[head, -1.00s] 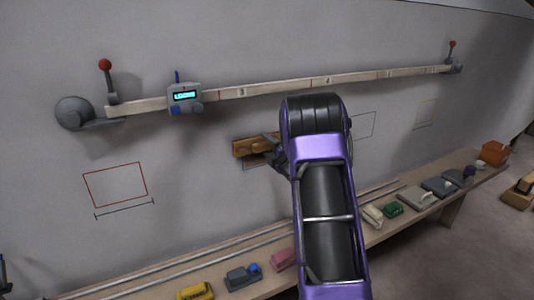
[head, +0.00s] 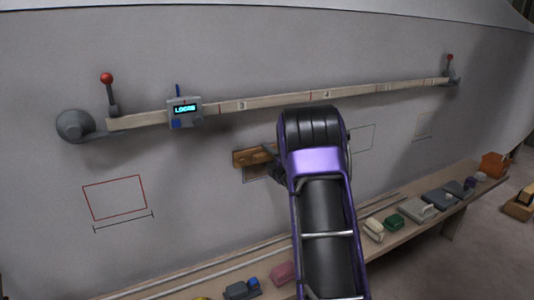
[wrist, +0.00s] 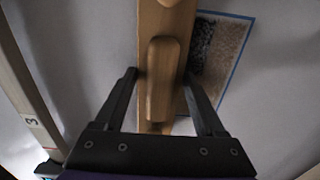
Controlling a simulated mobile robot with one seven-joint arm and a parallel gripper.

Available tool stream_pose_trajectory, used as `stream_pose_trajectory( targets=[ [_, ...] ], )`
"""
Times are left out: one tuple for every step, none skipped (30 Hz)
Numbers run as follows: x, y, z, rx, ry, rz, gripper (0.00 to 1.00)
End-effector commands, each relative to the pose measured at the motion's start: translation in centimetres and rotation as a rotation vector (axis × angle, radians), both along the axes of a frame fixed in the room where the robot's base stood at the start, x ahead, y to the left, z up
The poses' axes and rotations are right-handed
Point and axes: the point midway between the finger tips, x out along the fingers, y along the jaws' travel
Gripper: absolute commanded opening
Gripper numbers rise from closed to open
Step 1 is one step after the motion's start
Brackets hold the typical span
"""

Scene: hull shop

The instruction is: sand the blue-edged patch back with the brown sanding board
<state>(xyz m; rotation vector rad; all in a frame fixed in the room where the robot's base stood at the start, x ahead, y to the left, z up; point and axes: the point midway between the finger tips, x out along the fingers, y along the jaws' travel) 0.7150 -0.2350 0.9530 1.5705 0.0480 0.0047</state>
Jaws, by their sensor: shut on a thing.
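The brown sanding board (wrist: 178,25) is a long wooden board with a raised grip. My gripper (wrist: 160,80) is shut on that grip, one finger on each side. In the head view the board (head: 242,158) is at the wall, left of my arm, which hides its right end. The blue-edged patch (wrist: 232,45) shows right of the board in the wrist view, brown and rough with a dark speckled strip beside the board. The board hides the rest of it. I cannot tell whether the board touches the patch.
A pale rail (head: 280,99) with a display unit (head: 184,111) crosses the wall above. A red outline (head: 115,198) is at left. A bench (head: 400,233) below holds several blocks and tools. The wall between rail and bench is mostly bare.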

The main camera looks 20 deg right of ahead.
Motion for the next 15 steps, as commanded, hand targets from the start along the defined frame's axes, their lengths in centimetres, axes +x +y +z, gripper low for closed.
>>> stream_pose_trajectory(
  targets=[
    [0.1,0.1,-0.4,0.0,0.0,0.001,0.23],
    [0.1,0.1,-0.5,0.0,-0.001,0.001,0.23],
    [0.1,0.1,-0.6,-0.001,-0.001,0.001,0.23],
    [0.1,0.1,-0.7,-0.001,-0.002,0.001,0.23],
    [0.1,0.1,-0.7,-0.001,-0.002,0.001,0.23],
    [0.1,0.1,-0.8,-0.001,-0.002,0.001,0.23],
    [0.1,0.1,-0.9,0.0,-0.002,0.001,0.23],
    [0.0,0.1,-1.1,0.0,-0.002,0.001,0.23],
    [0.0,0.1,-1.3,0.0,-0.002,0.001,0.23],
    [0.0,0.1,-1.5,0.001,-0.001,0.001,0.23],
    [0.0,0.1,-1.8,0.001,0.0,0.001,0.23],
    [0.0,0.1,-2.2,0.001,0.0,0.001,0.23],
    [0.0,0.1,-2.5,0.001,0.001,0.001,0.23],
    [0.0,0.1,-2.7,0.001,0.0,0.001,0.23],
    [0.0,0.1,-3.1,0.0,0.0,0.001,0.23]
  ],
)
